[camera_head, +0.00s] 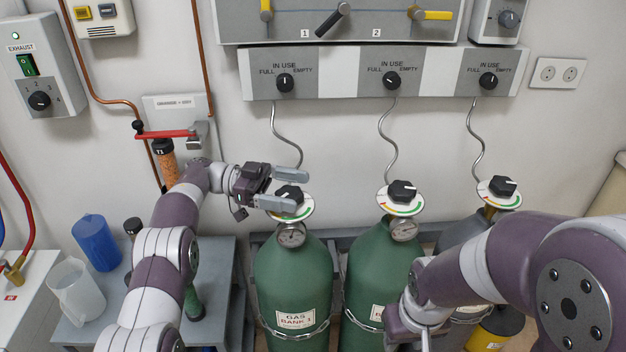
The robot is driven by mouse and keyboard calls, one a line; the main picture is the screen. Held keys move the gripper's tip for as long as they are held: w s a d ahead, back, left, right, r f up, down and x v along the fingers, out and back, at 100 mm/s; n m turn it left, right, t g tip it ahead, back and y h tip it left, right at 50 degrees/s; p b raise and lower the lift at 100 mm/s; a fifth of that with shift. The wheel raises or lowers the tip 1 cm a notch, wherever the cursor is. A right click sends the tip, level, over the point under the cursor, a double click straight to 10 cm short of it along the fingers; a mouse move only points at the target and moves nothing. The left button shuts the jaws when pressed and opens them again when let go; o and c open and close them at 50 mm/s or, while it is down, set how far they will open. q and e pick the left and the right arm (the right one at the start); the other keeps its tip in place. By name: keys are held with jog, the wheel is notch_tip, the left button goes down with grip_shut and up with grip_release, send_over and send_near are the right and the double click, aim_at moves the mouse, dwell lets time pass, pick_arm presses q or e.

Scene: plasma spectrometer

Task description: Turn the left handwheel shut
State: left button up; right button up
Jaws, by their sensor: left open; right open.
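The left handwheel (289,192) is a black knob with a white pointer line, on top of the left green cylinder (292,270) labelled GAS BANK 1. Under it is a round white dial plate (303,211) with a coloured scale. My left gripper (298,192) is open, with one finger beyond the handwheel and one on its near side. The near finger hides part of the knob and plate. I cannot tell whether the fingers touch the knob.
A middle handwheel (402,191) and a right handwheel (502,186) top the neighbouring cylinders. A selector panel (335,75) hangs on the wall above. A red lever (165,134) is behind my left arm. A blue cup (95,243) and clear jug (75,292) stand at left.

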aim_at(294, 194)
pick_arm(q)
jog(key=r, duration=0.2)
jog(key=d+r, duration=0.1)
jog(key=shift+s+r, duration=0.3)
jog(key=shift+r, duration=0.05)
jog(key=s+d+r, duration=0.5)
jog(key=d+r, duration=0.1)
jog(key=d, duration=0.3)
jog(key=shift+s, duration=0.25)
jog(key=shift+r, duration=0.1)
